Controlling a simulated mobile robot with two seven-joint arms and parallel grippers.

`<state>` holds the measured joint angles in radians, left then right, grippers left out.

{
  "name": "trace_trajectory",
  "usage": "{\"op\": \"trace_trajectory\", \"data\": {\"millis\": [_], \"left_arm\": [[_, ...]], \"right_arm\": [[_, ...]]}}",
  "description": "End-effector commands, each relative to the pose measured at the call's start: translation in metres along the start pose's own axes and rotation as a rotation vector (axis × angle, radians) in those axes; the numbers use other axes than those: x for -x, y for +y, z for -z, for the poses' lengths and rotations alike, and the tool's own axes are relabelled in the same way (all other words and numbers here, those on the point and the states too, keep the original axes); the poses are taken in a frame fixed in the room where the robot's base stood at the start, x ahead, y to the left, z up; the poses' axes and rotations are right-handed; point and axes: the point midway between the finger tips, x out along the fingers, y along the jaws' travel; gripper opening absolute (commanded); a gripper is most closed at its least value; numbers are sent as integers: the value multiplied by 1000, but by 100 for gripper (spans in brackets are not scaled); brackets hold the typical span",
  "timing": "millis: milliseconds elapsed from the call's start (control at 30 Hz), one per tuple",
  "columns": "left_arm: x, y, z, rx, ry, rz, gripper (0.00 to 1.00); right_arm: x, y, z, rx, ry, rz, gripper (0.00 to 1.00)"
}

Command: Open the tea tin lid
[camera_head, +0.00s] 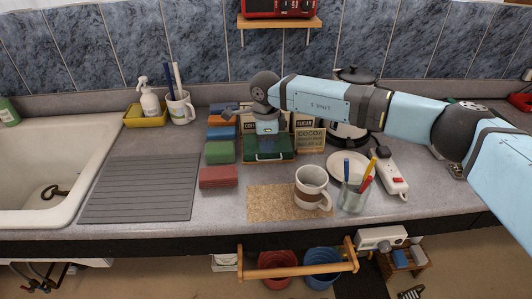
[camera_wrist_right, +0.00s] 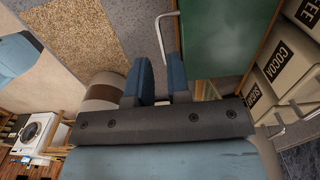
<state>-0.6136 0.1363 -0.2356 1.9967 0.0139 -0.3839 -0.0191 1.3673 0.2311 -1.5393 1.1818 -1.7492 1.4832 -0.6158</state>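A dark green tin (camera_head: 283,155) stands on the counter; its flat green top fills the upper part of the right wrist view (camera_wrist_right: 225,35). A thin metal wire handle (camera_wrist_right: 159,30) runs along its near edge. No tea lettering is readable on it. My right gripper (camera_head: 266,148) points down over the tin's front part and hides some of it. In the right wrist view its two blue fingers (camera_wrist_right: 158,62) stand apart, with a narrow gap. The handle's end reaches the fingertips; contact cannot be told. My left gripper is not in view.
In front are a cork mat (camera_head: 270,203) and mug (camera_head: 311,184). A plate (camera_head: 345,162) and pen glass (camera_head: 352,199) stand right.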

Motion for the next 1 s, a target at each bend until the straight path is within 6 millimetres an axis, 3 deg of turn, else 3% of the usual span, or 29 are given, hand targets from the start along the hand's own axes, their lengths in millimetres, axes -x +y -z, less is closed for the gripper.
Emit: {"op": "trace_trajectory", "data": {"millis": [133, 333, 667, 733, 1000], "left_arm": [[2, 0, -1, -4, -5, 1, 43], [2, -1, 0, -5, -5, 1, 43], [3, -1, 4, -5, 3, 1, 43], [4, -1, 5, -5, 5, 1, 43], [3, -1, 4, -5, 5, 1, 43]], "right_arm": [[-26, 0, 0, -1, 0, -2, 17], [-44, 0, 0, 0, 0, 0, 17], [-47, 0, 0, 0, -1, 1, 17], [-47, 0, 0, 0, -1, 1, 1], [-46, 0, 0, -1, -1, -2, 0]]}}
